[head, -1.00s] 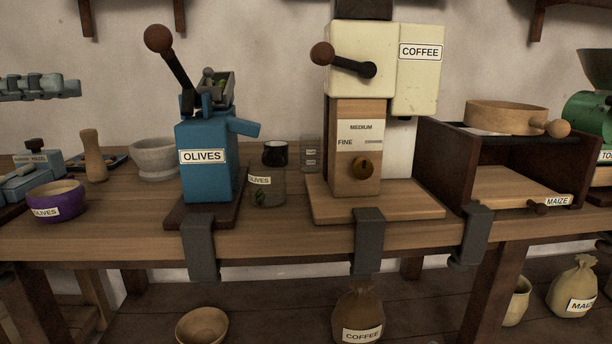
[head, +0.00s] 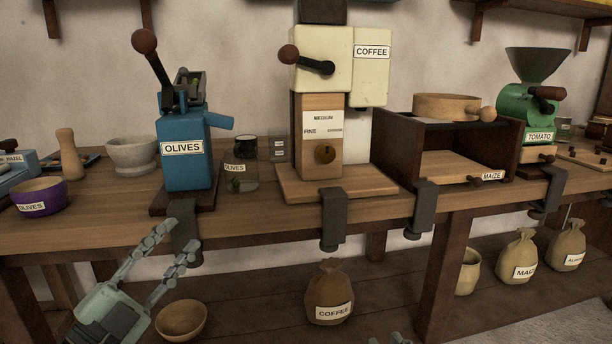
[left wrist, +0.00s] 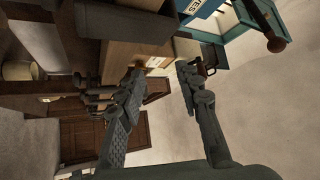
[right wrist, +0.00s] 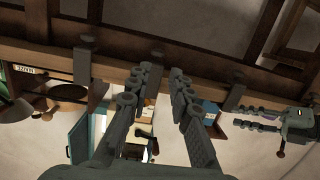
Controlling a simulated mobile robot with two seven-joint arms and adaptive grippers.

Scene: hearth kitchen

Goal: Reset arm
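My left gripper (head: 182,236) is at the lower left of the head view, in front of the bench edge below the blue olives grinder (head: 185,165). Its fingers are apart and nothing is between them, as the left wrist view (left wrist: 160,72) also shows. My right gripper barely enters the bottom edge of the head view. In the right wrist view (right wrist: 165,70) its fingers are apart with a narrow gap at the tips and hold nothing. My left gripper also shows at the right of that view (right wrist: 262,118).
The bench (head: 270,220) carries the coffee grinder (head: 321,75), maize box (head: 397,143), green tomato grinder (head: 524,104), purple bowl (head: 40,198) and glass jar (head: 242,178). Dark clamps (head: 333,220) jut from its front. Sacks (head: 330,290) and a wooden bowl (head: 182,320) sit on the lower shelf.

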